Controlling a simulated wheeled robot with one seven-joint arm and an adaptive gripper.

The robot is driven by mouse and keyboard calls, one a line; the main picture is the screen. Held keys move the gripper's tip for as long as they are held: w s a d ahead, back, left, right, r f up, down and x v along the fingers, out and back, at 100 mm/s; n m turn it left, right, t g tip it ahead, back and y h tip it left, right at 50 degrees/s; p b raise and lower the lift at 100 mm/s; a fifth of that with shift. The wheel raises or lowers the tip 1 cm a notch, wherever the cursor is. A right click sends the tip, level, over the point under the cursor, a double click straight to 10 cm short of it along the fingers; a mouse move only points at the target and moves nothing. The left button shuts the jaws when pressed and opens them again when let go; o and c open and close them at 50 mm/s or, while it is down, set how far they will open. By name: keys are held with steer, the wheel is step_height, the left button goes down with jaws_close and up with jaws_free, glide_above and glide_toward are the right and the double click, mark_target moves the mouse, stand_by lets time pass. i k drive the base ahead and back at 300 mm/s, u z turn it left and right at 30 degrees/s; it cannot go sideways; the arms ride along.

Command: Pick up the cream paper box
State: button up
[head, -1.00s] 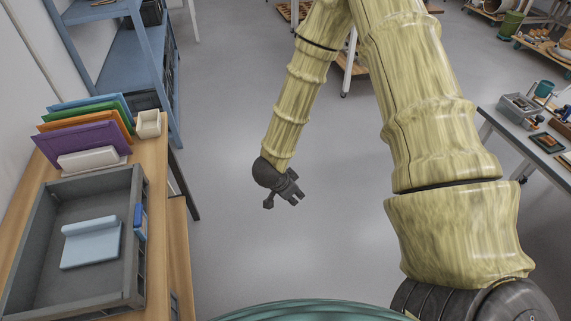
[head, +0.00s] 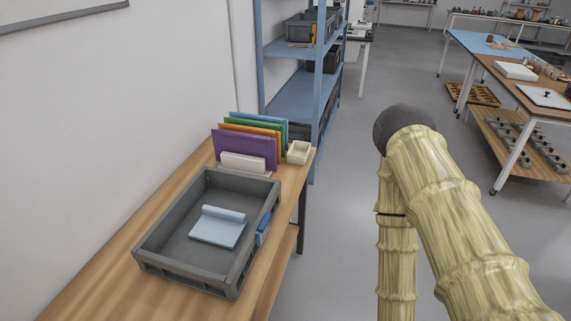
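A small cream open-topped box (head: 299,152) stands on the wooden bench at its far right corner, beside upright coloured folders. A pale, flat, closed box (head: 516,71) lies on a wooden-topped table at the far right. I cannot tell from the picture which of these is the cream paper box. My arm rises at the right of the head view, over the floor and apart from both boxes. My gripper is out of this view.
A grey tray (head: 157,240) holding a light blue folded item (head: 218,227) sits on the wooden bench (head: 99,268). Purple, orange, green and blue folders (head: 246,149) stand behind it. A blue shelf unit (head: 291,96) is beyond. Grey floor (head: 345,225) lies clear between bench and arm.

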mark_target(298, 153)
steer(key=u, duration=0.45)
steer(key=k, duration=1.1)
steer(key=z, duration=0.3)
steer(key=i, duration=0.6)
steer(key=z, duration=0.8)
steer(key=i, duration=0.75)
steer(key=u, duration=0.5)
steer(key=i, duration=0.7)
steer(key=u, duration=0.65)
